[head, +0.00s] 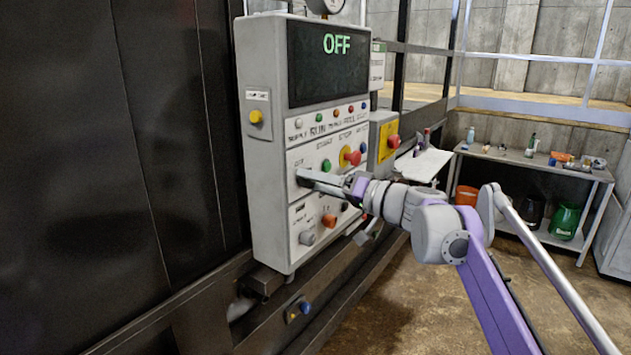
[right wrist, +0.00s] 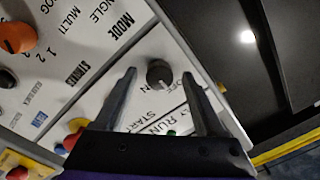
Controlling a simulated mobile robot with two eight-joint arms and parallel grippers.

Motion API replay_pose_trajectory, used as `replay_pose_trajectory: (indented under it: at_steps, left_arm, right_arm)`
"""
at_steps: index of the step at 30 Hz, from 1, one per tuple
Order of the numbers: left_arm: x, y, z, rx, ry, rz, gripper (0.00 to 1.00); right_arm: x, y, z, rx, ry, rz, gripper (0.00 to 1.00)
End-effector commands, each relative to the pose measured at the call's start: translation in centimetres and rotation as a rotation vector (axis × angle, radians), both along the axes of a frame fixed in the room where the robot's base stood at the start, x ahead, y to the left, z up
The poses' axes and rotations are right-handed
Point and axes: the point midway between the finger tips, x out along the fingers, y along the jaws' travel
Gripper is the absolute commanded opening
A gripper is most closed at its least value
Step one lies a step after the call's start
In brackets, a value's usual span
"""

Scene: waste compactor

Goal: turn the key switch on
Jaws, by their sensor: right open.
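The control panel (head: 268,168) stands at the left centre, and its screen (head: 328,62) reads OFF in green. In the right wrist view the key switch (right wrist: 160,73) is a dark round knob on the white panel, with OFF and ON lettering beside it. My right gripper (head: 303,177) is at the panel front, and its fingers hide the switch in the head view. In the right wrist view the right gripper (right wrist: 159,76) is open, one finger on each side of the knob, with gaps visible. Contact with the panel cannot be told. My left gripper is out of view.
A red mushroom button (head: 352,157) and a green button (head: 326,165) sit just above my right gripper. An orange knob (head: 329,221) and a grey knob (head: 307,238) are below it. A bench (head: 535,160) with bottles stands back right; the floor before it is open.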

Motion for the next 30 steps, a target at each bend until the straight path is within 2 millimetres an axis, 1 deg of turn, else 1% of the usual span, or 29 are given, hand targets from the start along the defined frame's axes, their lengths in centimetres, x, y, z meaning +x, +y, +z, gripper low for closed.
replay_pose_trajectory:
  at_steps: [3, 9, 11, 15, 17, 18, 20, 21, 22, 30]
  left_arm:
    - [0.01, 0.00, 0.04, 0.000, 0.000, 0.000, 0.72]
    - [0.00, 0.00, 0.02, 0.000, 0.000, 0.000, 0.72]
    - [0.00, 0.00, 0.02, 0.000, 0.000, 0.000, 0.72]
    - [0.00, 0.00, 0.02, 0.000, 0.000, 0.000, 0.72]
    - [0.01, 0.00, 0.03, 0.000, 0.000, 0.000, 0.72]
    - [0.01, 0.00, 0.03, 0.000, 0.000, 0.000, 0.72]
    - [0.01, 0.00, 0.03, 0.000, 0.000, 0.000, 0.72]
    - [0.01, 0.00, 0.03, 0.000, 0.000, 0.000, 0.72]
    - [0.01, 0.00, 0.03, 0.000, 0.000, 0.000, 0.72]
    - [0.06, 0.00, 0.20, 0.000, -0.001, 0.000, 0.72]
  right_arm:
    - [0.19, 0.29, -0.01, 0.000, 0.000, 0.000, 0.72]
    - [0.20, 0.27, -0.03, -0.001, 0.000, -0.001, 0.72]
    - [0.20, 0.27, -0.03, -0.001, 0.000, -0.001, 0.63]
    - [0.18, 0.25, -0.03, -0.001, 0.000, -0.001, 0.38]
    - [0.18, 0.25, -0.02, -0.001, 0.000, -0.001, 0.27]
    - [0.18, 0.25, -0.02, -0.001, 0.000, -0.001, 0.20]
    - [0.18, 0.25, -0.02, -0.001, 0.000, -0.001, 0.09]
    - [0.17, 0.26, -0.01, 0.000, 0.000, 0.000, 0.02]
    - [0.18, 0.25, -0.01, 0.000, 0.000, 0.000, 0.00]
    - [0.17, 0.25, 0.06, 0.008, 0.011, -0.001, 0.00]
